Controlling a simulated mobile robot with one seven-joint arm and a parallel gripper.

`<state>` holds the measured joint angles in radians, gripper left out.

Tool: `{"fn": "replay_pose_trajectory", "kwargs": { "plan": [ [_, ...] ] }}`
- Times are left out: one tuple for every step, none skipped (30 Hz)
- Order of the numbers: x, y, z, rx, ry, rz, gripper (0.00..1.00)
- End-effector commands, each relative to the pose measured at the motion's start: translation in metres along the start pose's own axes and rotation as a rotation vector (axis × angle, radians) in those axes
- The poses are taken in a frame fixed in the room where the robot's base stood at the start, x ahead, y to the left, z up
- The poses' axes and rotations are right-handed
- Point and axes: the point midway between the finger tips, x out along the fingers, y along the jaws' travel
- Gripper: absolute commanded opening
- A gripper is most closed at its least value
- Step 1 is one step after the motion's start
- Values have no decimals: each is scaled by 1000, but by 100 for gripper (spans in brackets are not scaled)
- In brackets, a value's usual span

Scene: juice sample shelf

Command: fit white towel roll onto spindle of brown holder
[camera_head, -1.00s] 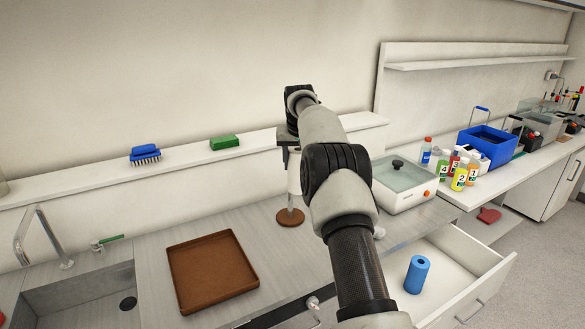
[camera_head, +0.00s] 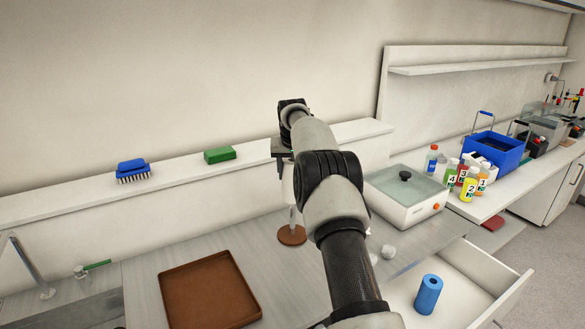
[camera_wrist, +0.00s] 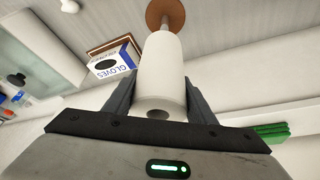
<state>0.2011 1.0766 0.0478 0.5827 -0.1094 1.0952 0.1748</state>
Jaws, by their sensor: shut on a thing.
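My gripper (camera_head: 284,162) is shut on the white towel roll (camera_head: 288,184), high above the counter and above the brown holder (camera_head: 291,236). The roll is about upright, and a stretch of pale spindle (camera_head: 292,216) shows between its lower end and the round brown base. In the wrist view the roll (camera_wrist: 162,72) lies between both fingers of my gripper (camera_wrist: 160,100). The brown base (camera_wrist: 165,14) shows beyond the roll, and the spindle runs to the roll's far end. I cannot tell whether the spindle tip is inside the roll.
A brown tray (camera_head: 208,292) lies left of the holder. A white device with a glass lid (camera_head: 404,192) stands to the right. A glove box (camera_wrist: 117,62) shows beside the roll in the wrist view. An open drawer holds a blue roll (camera_head: 428,294).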

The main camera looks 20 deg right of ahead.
Motion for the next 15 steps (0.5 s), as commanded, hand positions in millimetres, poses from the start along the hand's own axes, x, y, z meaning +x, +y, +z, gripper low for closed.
{"fn": "replay_pose_trajectory", "kwargs": {
  "plan": [
    [4, 0, 2, 0, 0, 0, 18],
    [6, 0, 2, 0, 0, 0, 18],
    [8, 0, 4, 0, 0, 0, 18],
    [11, 0, 4, 0, 0, 0, 18],
    [13, 0, 5, 0, 0, 0, 18],
    [16, 0, 7, 0, 0, 0, 18],
    [14, 0, 6, 0, 2, 0, 18],
    [14, 0, 6, 0, 2, 0, 18],
    [14, 0, 6, 0, 2, 0, 18],
    [14, 0, 6, 0, 2, 0, 18],
    [14, 0, 6, 1, 2, 0, 18],
    [14, 0, 6, 1, 2, 0, 18],
    [14, 0, 6, 1, 2, 0, 18],
    [14, 0, 6, 1, 2, 0, 18],
    [14, 0, 6, 0, 2, 0, 18]
  ]
}}
